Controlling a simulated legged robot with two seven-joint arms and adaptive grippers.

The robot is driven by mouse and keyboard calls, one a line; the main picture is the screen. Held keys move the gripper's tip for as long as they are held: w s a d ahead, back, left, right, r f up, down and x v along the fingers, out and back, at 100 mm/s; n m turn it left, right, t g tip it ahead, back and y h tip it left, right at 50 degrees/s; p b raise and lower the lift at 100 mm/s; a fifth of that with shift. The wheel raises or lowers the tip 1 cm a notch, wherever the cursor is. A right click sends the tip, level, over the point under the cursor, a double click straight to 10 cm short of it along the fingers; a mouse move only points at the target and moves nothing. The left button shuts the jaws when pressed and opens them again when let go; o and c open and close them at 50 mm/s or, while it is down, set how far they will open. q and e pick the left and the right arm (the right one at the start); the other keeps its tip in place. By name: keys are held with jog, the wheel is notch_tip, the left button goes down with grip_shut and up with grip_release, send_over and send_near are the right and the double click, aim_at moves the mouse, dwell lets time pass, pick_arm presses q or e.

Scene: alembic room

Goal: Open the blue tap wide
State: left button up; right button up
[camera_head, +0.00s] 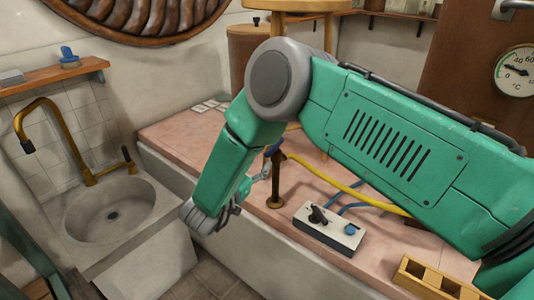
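A yellow hose runs from the pipe toward the right. My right arm comes in from the right, bends at a grey elbow and reaches down in front of the worktop. My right gripper (262,175) is partly hidden behind the green forearm. My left gripper is not in view.
A white control box (329,228) with a black lever and blue knob stands right of the pipe. A wooden rack (430,280) lies at lower right. A stone basin (110,212) with a brass spout (67,140) is at left. A round dial (515,70) hangs at upper right.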

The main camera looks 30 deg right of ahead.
jog(key=v, duration=0.4)
jog(key=shift+w+d+f, duration=0.1)
jog(key=shift+f, duration=0.05)
jog(key=s+d+f+n+y, duration=0.1)
jog(key=s+f+n+y, duration=0.45)
jog(key=f, duration=0.35)
jog(key=s+f+n+y, duration=0.5)
jog(key=f+n+y, duration=0.1)
jog(key=f+y, duration=0.15)
jog(key=s+d+f+n+g+y, duration=0.1)
jog(key=s+g, duration=0.3)
jog(key=s, duration=0.8)
jog(key=s+d+f+n+g+y, duration=0.1)
jog(key=s+f+n+g, duration=0.1)
jog(key=s, duration=1.1)
jog(key=shift+s+d+f+g+y, duration=0.3)
jog(key=shift+f+g, duration=0.35)
jog(key=shift+g, duration=0.55)
jog(key=shift+w+d+n, duration=0.1)
jog(key=shift+n, duration=0.15)
